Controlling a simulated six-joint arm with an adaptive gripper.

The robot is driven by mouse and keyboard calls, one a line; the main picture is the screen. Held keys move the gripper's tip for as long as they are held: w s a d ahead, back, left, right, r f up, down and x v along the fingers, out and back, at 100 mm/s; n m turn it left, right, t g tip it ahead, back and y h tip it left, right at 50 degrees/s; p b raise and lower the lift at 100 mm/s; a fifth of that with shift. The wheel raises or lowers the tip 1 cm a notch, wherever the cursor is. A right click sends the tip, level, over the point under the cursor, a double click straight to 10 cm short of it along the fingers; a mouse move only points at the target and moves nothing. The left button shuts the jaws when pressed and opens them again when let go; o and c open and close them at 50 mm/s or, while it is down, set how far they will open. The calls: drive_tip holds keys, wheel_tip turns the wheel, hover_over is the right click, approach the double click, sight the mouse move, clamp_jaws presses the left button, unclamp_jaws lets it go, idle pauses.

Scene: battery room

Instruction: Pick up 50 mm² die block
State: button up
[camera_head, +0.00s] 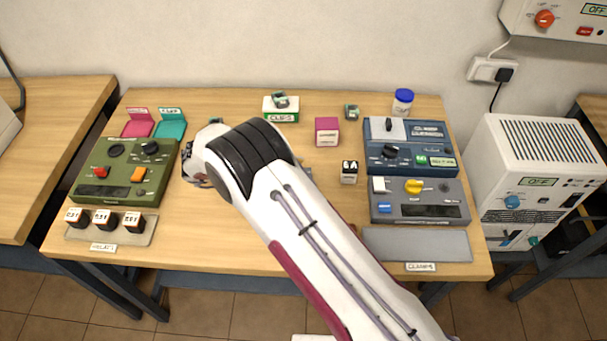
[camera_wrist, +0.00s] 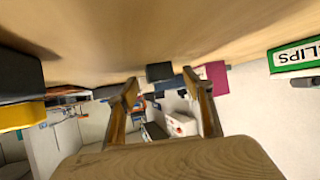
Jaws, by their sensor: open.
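I cannot read a 50 mm² marking on any block. In the wrist view, my gripper (camera_wrist: 163,86) is open, with its two brown fingers apart. A small dark block (camera_wrist: 160,72) shows between and beyond the fingertips, against the table surface; I cannot tell its distance or whether it is the die block. In the head view, two small dark green pieces stand at the back: one (camera_head: 352,112) on the table, one (camera_head: 280,100) on the green-and-white clips box (camera_head: 281,116). My arm covers the middle of the table and hides my fingers there.
A magenta box (camera_head: 327,131) and a black-topped white block (camera_head: 349,178) stand right of my arm. Blue (camera_head: 408,160) and grey (camera_head: 440,211) devices fill the right side. A green device (camera_head: 128,172) and several relays (camera_head: 105,219) are at left. The clips box (camera_wrist: 295,57) also shows in the wrist view.

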drive_tip(key=shift+c, duration=0.4)
clamp_jaws()
drive_tip(key=shift+r, duration=0.1)
wheel_tip(320, 180, up, 10)
idle(0.6)
idle(0.5)
